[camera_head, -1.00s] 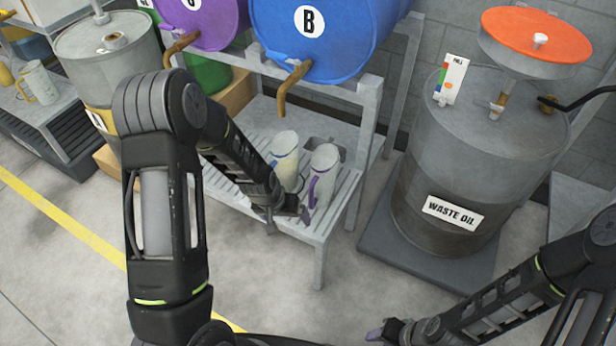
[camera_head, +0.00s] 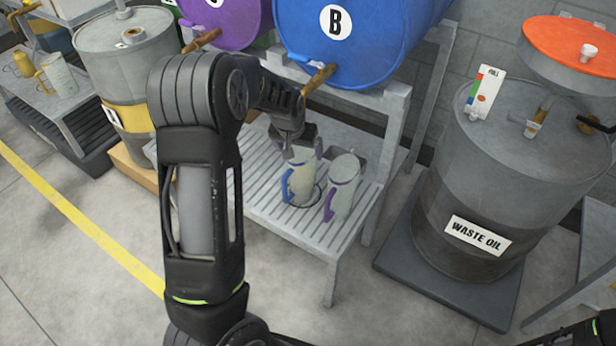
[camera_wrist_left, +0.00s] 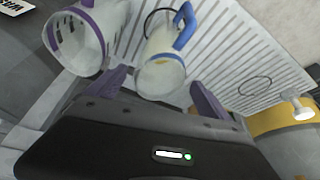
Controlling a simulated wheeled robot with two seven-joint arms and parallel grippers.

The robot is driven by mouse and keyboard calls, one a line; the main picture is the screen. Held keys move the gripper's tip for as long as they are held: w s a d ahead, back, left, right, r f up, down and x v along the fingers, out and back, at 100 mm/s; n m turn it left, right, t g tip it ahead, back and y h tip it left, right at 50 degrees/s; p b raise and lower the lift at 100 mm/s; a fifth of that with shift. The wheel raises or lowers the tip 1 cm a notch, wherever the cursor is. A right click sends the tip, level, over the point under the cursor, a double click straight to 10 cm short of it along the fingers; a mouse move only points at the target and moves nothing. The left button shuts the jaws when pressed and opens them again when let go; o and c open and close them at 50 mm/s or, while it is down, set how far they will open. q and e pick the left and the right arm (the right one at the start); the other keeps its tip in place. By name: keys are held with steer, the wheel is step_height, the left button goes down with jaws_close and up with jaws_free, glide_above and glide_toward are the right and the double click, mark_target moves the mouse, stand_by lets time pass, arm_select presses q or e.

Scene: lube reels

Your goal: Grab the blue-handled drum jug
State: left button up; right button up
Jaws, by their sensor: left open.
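The blue-handled drum jug (camera_head: 301,182) stands upright on the slatted shelf under the blue drum, its blue handle on its left side. My left gripper (camera_head: 303,150) is right above and behind its rim, pointing down. In the left wrist view the jug (camera_wrist_left: 163,68) lies between the two open purple fingers (camera_wrist_left: 160,94), its mouth close to the palm; I cannot tell whether they touch it. A purple-handled jug (camera_head: 343,187) stands just to its right and also shows in the left wrist view (camera_wrist_left: 88,38), close beside one finger. My right gripper is out of view.
The blue drum B (camera_head: 350,35) and its brown tap (camera_head: 319,79) hang over the shelf (camera_head: 265,205) close to my left wrist. A purple drum (camera_head: 228,18) is to the left. A waste oil drum (camera_head: 490,200) stands right. The shelf's left part is clear.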

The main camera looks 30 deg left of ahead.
mark_target(302, 160)
arm_select(q)
steer(key=shift+s+r, duration=0.15)
steer(key=shift+s, duration=0.05)
steer(key=shift+b+x, duration=0.95)
steer(key=shift+x, duration=0.4)
steer(key=b+x, duration=0.3)
steer(key=x, duration=0.2)
steer(key=shift+w+b, duration=0.1)
steer(key=shift+b, duration=0.25)
steer(key=shift+c, duration=0.2)
jaws_close()
